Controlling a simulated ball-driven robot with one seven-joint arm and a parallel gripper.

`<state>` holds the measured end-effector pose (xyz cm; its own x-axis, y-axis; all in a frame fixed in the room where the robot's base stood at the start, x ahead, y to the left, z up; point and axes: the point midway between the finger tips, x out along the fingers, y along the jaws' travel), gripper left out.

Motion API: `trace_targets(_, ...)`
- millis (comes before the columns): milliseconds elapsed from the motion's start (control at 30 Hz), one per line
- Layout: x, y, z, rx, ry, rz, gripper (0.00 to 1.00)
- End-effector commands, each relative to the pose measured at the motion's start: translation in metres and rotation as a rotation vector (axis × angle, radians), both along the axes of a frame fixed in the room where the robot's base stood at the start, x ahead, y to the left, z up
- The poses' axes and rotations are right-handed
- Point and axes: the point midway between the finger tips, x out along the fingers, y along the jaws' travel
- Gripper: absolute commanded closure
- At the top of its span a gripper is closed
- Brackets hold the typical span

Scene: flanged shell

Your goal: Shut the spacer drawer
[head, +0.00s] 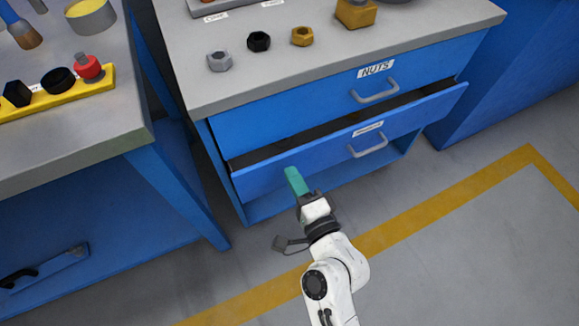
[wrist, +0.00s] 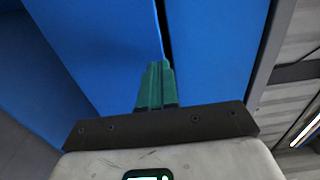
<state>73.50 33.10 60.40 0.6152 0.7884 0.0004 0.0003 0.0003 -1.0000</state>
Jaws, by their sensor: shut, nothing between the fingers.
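The spacer drawer (head: 330,152) is the lower blue drawer of the grey-topped cabinet. It stands partly open, with a dark gap above its front. It has a white label (head: 368,129), too small to read, and a grey handle (head: 368,146). My gripper (head: 292,174) has green fingers, shut and empty, at the left part of the drawer front. In the wrist view the fingers (wrist: 156,82) point at blue panels with a dark gap between them. I cannot tell whether the fingertips touch the drawer front.
The drawer labelled NUTS (head: 330,105) above is closed. Several nuts, such as the black one (head: 258,41), lie on the cabinet's grey top (head: 310,65). A second bench (head: 95,145) with a yellow holder (head: 55,98) stands at left. Open floor with yellow tape (head: 420,215) lies in front.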

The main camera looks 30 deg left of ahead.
Motion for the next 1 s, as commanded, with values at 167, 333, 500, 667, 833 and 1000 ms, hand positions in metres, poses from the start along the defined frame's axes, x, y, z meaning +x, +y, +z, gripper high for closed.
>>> trace_targets(167,0.012,0.015,0.000,0.000,0.000,0.001,1.00)
trace_targets(333,0.015,0.020,0.000,0.000,0.000,0.000,1.00)
trace_targets(500,0.015,0.020,0.000,-0.001,0.001,0.000,1.00)
trace_targets(667,0.017,0.021,0.000,0.000,0.000,0.000,1.00)
trace_targets(833,0.031,0.040,0.000,0.003,0.000,0.000,1.00)
trace_targets(1000,0.043,0.055,0.000,0.000,0.000,0.000,1.00)
